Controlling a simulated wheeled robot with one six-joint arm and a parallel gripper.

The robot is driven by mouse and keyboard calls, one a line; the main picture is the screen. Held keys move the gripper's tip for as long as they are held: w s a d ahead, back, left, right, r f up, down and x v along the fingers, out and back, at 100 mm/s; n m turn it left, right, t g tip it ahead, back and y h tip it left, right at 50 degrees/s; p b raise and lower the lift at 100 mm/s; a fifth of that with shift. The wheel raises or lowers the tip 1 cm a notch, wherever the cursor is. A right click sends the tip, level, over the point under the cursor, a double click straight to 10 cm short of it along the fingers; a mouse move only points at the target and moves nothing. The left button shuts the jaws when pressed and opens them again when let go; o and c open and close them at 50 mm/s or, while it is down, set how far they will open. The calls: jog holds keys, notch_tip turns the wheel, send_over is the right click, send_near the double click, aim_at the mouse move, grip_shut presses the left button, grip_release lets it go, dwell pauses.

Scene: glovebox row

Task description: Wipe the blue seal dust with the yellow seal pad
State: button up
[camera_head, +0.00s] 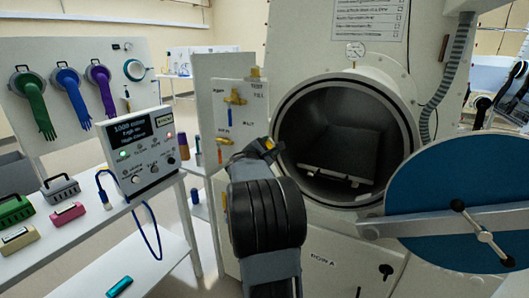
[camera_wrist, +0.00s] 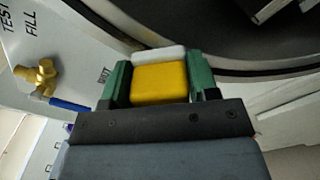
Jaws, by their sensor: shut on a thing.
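The yellow seal pad (camera_wrist: 158,84) with a pale white-grey layer along its far side is held between the green fingers of my gripper (camera_wrist: 163,80) in the wrist view. In the head view my gripper (camera_head: 266,148) is beside the left rim of the round port (camera_head: 281,110), mostly hidden behind my own arm. A bit of yellow shows there. In the wrist view the dark port rim (camera_wrist: 215,62) is just beyond the pad; I cannot tell whether they touch. I cannot make out any blue seal dust on the rim in either view.
The round port door (camera_head: 440,190) with a blue inner face stands open at right, its handle bar across it. Brass valves (camera_head: 235,97) are on the panel left of the port. A white table (camera_head: 75,238) with a control box (camera_head: 140,150) and several small cases is at left.

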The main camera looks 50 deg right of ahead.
aim_at(275, 142)
jog(key=shift+s+d+f+b, duration=0.1)
jog(key=shift+s+d+b, duration=0.15)
jog(key=shift+s+b, duration=0.6)
jog(key=shift+s+r+p, duration=0.15)
jog(key=shift+r+p, duration=0.35)
jog(key=shift+r, duration=0.15)
jog(key=shift+w+a+r, duration=0.1)
jog(key=shift+w+a, duration=0.1)
jog(key=shift+w, duration=0.55)
jog(key=shift+w+a, duration=0.25)
jog(key=shift+w, duration=0.95)
jog(key=shift+r+p, duration=0.4)
jog(key=shift+r, duration=0.15)
jog(key=shift+s+d+b, duration=0.3)
jog(key=shift+s+b, duration=0.45)
jog(key=shift+s, duration=0.3)
jog(key=shift+s+d+b, duration=0.25)
jog(key=shift+s+b, duration=0.5)
jog(key=shift+s, duration=0.25)
jog(key=shift+a+f, duration=0.1)
